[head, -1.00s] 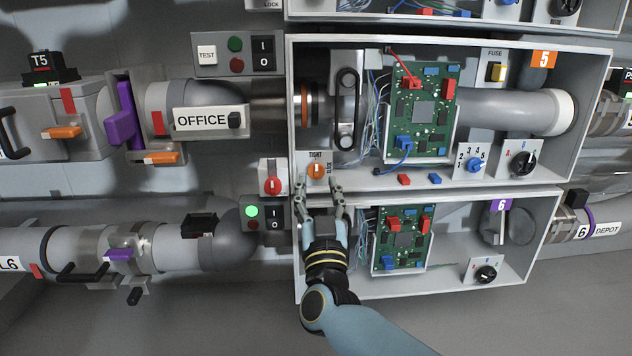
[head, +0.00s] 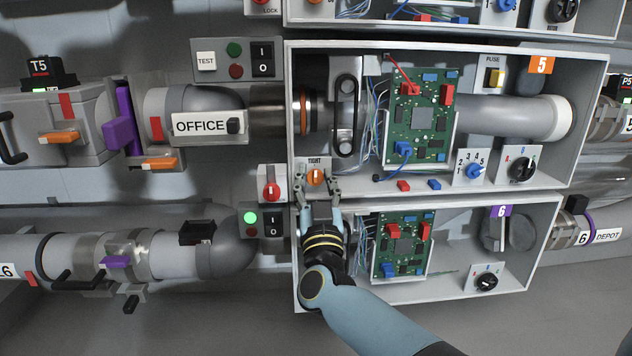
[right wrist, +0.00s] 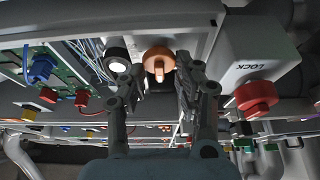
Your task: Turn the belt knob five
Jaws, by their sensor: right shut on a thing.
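The belt knob five, a small orange knob (head: 316,177) with a light pointer mark, sits on a plate marked TIGHT at the lower left corner of the box labelled 5. Its mark looks about upright in the head view. My right gripper (head: 319,188) reaches up from below, with one finger on each side of the knob, and is shut on it. In the right wrist view the orange knob (right wrist: 158,60) shows beyond the two fingertips (right wrist: 157,76). The fingers' exact contact is hard to see. My left gripper is not in view.
A red knob (head: 271,188) on a white block stands close left of the gripper. A switch panel with a lit green button (head: 250,218) is below it. A green circuit board (head: 420,115) with wires is to the right. Box 6 (head: 545,245) lies below.

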